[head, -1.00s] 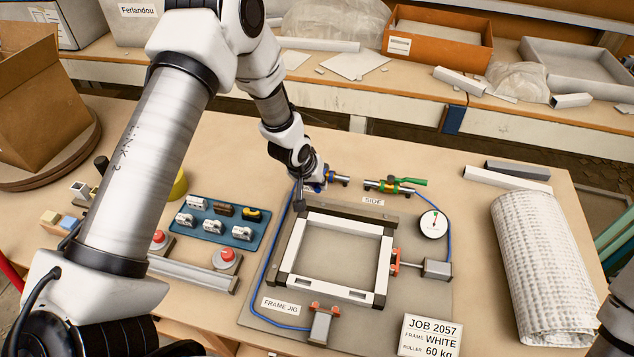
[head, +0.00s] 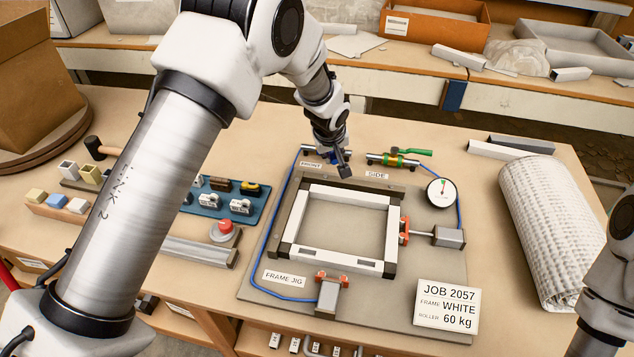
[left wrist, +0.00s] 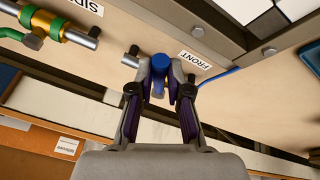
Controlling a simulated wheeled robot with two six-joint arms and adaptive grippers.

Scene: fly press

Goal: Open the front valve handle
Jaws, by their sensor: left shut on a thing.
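The front valve (head: 318,154) sits at the back left of the frame jig, by the FRONT label (head: 310,164). My left gripper (head: 344,167) is beside its right end in the head view. In the left wrist view my left gripper (left wrist: 160,66) is shut on the blue front valve handle (left wrist: 161,73), which shows between the two fingers. The FRONT label (left wrist: 195,60) lies right of the fingers. My arm and fingers hide part of the valve, so the handle's angle is hard to tell. My right gripper is out of view.
The side valve (head: 392,160), with a green lever, is just right of my left gripper. A gauge (head: 441,193) stands farther right. The white frame (head: 342,228) lies in the jig in front. A blue tray (head: 236,199) of small parts is to the left.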

